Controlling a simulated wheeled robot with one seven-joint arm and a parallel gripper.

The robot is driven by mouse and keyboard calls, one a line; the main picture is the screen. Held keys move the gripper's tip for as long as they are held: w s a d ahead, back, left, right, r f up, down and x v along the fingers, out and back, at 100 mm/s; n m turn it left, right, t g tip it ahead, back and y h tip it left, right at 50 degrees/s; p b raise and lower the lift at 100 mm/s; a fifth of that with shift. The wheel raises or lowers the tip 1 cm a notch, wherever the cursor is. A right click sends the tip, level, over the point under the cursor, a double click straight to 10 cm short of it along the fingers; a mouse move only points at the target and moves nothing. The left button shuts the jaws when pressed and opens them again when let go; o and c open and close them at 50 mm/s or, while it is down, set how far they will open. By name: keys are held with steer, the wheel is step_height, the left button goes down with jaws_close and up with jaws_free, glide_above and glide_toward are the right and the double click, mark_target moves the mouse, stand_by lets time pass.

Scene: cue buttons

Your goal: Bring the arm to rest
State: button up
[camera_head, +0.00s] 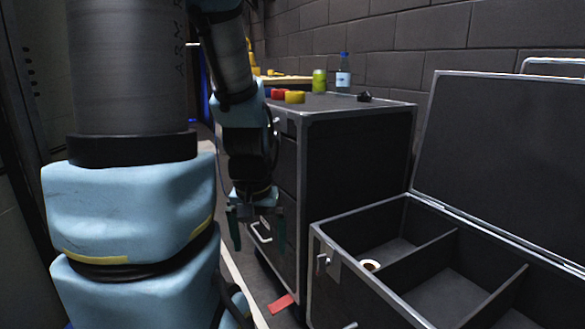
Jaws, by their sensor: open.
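My arm shows at the left and middle of the head view, bent so that its end hangs down. My gripper (257,236) points downward with its two green fingers apart and nothing between them. It hangs in front of the dark cabinet (350,180), near the cabinet's handle. I cannot tell how far it is from the cabinet front. Part of the cabinet's left side is hidden behind my arm.
On the cabinet stand a red button (278,94), a yellow button (295,97), a green can (319,81), a bottle (343,73) and a small black object (365,97). A red piece (281,304) lies low.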

step_height(320, 180, up, 24)
steer(key=p, duration=2.3)
steer(key=shift+c, duration=0.3)
